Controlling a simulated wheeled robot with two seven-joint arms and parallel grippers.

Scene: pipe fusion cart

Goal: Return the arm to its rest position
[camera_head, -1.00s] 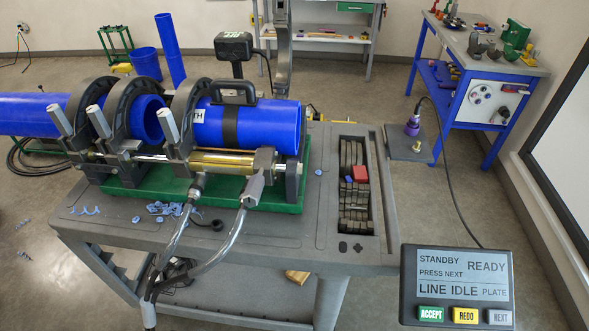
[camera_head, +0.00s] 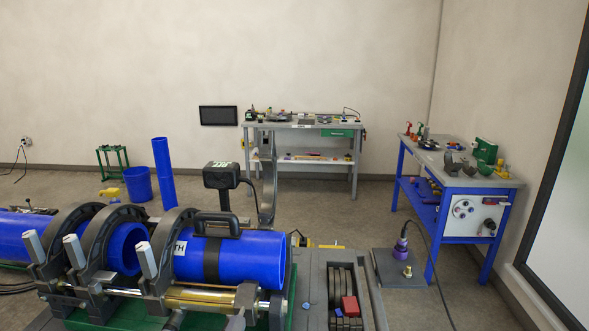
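Neither of my arms nor grippers shows in the head view. The pipe fusion machine stands at the lower left, with a blue pipe (camera_head: 236,258) under a black handle on the right and another blue pipe (camera_head: 14,236) at the left edge. Dark ring clamps (camera_head: 101,240) with upright grey levers sit around the pipes. A gap with an open blue pipe end shows between the clamps. The cart top (camera_head: 312,290) shows only in part; its front is cut off by the lower edge.
A grey workbench (camera_head: 300,126) stands at the back wall. A blue-framed bench (camera_head: 462,182) with tools stands at the right. A dark plate (camera_head: 400,270) with a purple-based plug and a cable lies right of the cart. A blue bucket (camera_head: 138,184) and an upright blue pipe (camera_head: 164,172) stand behind.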

